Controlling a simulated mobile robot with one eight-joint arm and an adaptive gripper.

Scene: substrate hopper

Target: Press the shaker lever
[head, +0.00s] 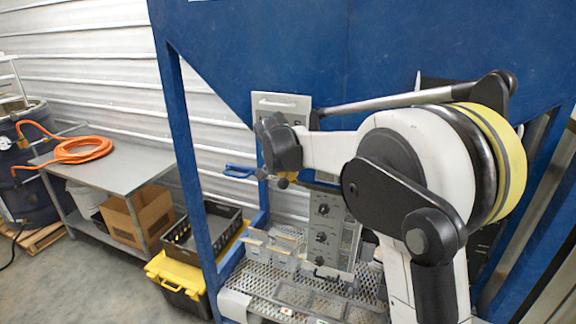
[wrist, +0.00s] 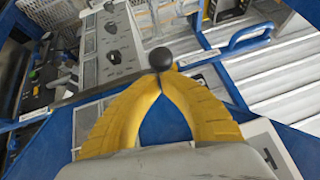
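The shaker lever shows in the wrist view as a thin grey rod ending in a round black knob (wrist: 161,59). The knob also shows in the head view (head: 283,183), just below my gripper (head: 270,173). In the wrist view my gripper's yellow fingers (wrist: 164,75) arch together and meet at their tips. The knob overlaps the tips there; I cannot tell whether they touch it. I see nothing held between the fingers.
A blue handle (head: 238,171) sticks out left of my gripper, by the blue frame post (head: 190,160). A grey control panel (head: 330,228) with black knobs stands below, above a perforated metal deck (head: 250,280). A steel table (head: 115,165) and a yellow-black toolbox (head: 178,290) are at left.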

